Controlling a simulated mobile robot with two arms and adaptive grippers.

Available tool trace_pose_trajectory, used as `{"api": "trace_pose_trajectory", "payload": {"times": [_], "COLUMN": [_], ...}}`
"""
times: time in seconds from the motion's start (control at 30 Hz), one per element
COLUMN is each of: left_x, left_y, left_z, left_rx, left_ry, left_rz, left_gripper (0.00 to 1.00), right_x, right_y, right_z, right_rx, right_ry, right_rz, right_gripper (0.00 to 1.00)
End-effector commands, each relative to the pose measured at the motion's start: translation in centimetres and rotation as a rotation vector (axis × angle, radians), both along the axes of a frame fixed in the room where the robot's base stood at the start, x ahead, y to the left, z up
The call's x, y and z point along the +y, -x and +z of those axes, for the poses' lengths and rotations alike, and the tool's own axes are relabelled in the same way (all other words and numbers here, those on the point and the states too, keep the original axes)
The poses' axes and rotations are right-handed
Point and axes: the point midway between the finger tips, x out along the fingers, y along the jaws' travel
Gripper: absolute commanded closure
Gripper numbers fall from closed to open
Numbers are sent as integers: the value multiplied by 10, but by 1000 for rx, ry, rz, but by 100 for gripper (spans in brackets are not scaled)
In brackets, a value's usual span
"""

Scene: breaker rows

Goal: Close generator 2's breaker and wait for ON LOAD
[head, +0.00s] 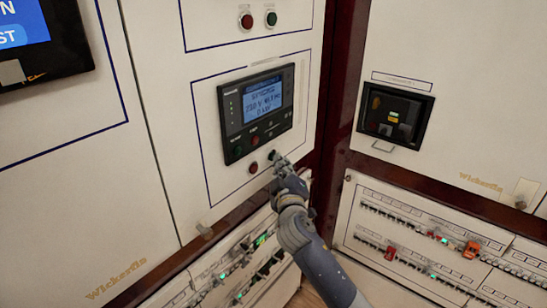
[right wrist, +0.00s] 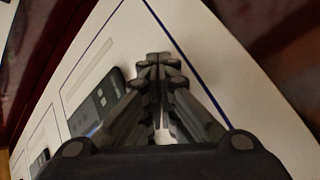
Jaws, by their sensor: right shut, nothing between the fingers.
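A dark controller unit (head: 256,111) with a lit blue-white screen is set in the middle white panel; its text is too small to read surely. Below it is a red button (head: 253,167), and beside that a dark or green button (head: 274,155) partly hidden by my right gripper. My right gripper (head: 279,163) is shut and empty, its tips at or very near that button; I cannot tell if they touch. The right wrist view shows the closed fingers (right wrist: 158,62) against the white panel. My left gripper is not in view.
Above are another red button (head: 246,21) and green button (head: 271,19). A black breaker unit (head: 395,116) is in the right cabinet. Breaker rows with green lights (head: 262,240) lie below, and more breaker rows (head: 430,235) with red and orange pieces lie right.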

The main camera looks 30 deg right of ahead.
Motion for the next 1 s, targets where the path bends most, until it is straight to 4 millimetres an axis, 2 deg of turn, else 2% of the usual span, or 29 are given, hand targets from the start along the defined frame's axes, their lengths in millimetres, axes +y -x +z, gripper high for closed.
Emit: {"api": "trace_pose_trajectory", "payload": {"times": [0.23, 0.63, 1.0], "left_x": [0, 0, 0], "left_y": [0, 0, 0], "left_z": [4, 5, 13], "left_rx": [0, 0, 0], "left_ry": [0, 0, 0], "left_rz": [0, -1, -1], "left_gripper": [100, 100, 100], "right_x": [-5, -7, -21], "right_y": [12, 16, 50], "right_z": [1, 0, 0], "right_rx": [0, 2, 1], "right_ry": [0, 0, 1], "right_rz": [0, 0, -1], "right_gripper": [100, 100, 100]}}
